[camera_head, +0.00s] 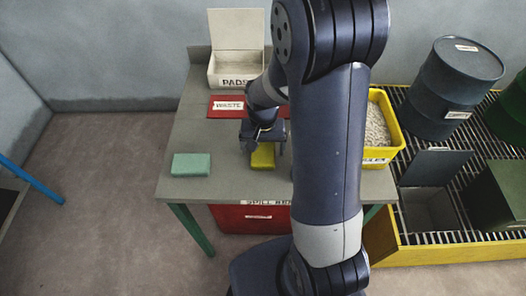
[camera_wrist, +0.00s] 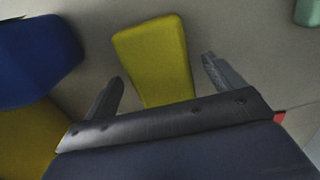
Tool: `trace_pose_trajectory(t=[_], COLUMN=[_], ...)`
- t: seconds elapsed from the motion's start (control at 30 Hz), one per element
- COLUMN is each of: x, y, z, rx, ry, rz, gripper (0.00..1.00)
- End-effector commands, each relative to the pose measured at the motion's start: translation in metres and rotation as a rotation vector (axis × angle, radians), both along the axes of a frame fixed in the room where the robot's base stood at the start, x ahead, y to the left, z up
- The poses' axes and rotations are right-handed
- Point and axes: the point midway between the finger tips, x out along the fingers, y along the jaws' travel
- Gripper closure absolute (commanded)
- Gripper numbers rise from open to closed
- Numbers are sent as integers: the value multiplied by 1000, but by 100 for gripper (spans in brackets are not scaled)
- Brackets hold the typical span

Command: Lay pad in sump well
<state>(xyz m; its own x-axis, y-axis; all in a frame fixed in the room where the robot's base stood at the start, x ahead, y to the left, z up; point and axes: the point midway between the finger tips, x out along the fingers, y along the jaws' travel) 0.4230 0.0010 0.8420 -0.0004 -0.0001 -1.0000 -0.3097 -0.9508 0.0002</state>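A yellow pad (camera_head: 263,157) lies on the grey table, partly hidden by my gripper (camera_head: 262,149) in the head view. In the wrist view the yellow pad (camera_wrist: 156,60) lies between the two fingers of my gripper (camera_wrist: 162,73), with a gap on each side. The fingers are open and hold nothing. How far they are above the table is hard to tell. A teal pad (camera_head: 191,165) lies on the table to the left. The sump well looks to be the square opening (camera_head: 430,212) in the grating at right, with a dark lid (camera_head: 435,166) raised behind it.
In the wrist view a blue block (camera_wrist: 35,60) is close at left. The table (camera_head: 225,180) also bears a red waste tray (camera_head: 228,113), a white PADS box (camera_head: 236,80) and a yellow granule tub (camera_head: 394,130). A dark drum (camera_head: 452,85) stands on the grating.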

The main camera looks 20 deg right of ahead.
Motion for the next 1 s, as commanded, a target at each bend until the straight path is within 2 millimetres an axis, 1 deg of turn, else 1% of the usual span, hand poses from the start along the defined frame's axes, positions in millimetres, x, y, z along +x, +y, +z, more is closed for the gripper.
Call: trace_pose_trajectory(t=[0.03, 0.07, 0.6, 0.83, 0.93, 1.0], x=[0, 0, 0, 1, 1, 2], y=[0, 0, 0, 0, 0, 0], z=[0, 0, 0, 3, 12, 23], rx=[0, 0, 0, 0, 0, 0], ry=[0, 0, -1, -2, -4, -6], rz=[0, 0, 0, 0, 0, 0], gripper=[15, 17, 62, 62, 62, 62])
